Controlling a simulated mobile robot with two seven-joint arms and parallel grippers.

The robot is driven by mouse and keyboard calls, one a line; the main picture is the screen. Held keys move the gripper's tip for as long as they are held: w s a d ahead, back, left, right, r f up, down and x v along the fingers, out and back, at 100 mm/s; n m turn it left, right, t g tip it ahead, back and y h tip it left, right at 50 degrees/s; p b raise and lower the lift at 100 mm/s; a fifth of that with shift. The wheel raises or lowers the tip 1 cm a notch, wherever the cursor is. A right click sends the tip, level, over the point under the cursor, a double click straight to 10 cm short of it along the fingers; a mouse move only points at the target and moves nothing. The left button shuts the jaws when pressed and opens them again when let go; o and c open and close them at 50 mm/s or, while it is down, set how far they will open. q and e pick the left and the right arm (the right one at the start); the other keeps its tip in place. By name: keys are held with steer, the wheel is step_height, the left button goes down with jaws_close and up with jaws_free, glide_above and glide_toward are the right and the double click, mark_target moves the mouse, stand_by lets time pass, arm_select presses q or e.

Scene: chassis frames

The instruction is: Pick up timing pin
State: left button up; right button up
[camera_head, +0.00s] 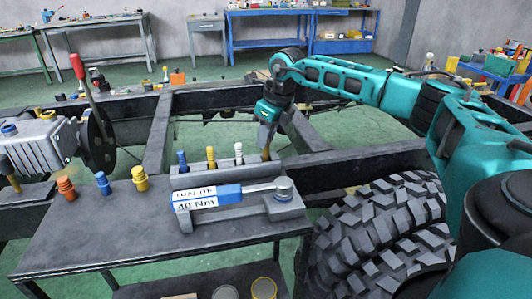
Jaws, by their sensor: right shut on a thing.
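A row of pins stands in a grey holder (190,223) on the dark workbench: a blue pin (182,161), a yellow pin (211,157), a white pin (238,152) and a brownish-gold pin (266,153) at the right end. No label shows which is the timing pin. My right gripper (267,138) reaches down from above and is shut on the brownish-gold pin. Its fingers hide the pin's upper part, and the holder hides the lower end. I cannot tell whether the pin is lifted. My left gripper is out of view.
A blue-and-white torque wrench (210,196) marked 40 Nm lies at the holder's front. Orange (66,187), blue (103,183) and yellow (140,178) plugs stand on the bench's left part. A large tyre (375,235) and a dark chassis frame (340,165) are close on the right.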

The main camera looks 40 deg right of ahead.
jaws_close()
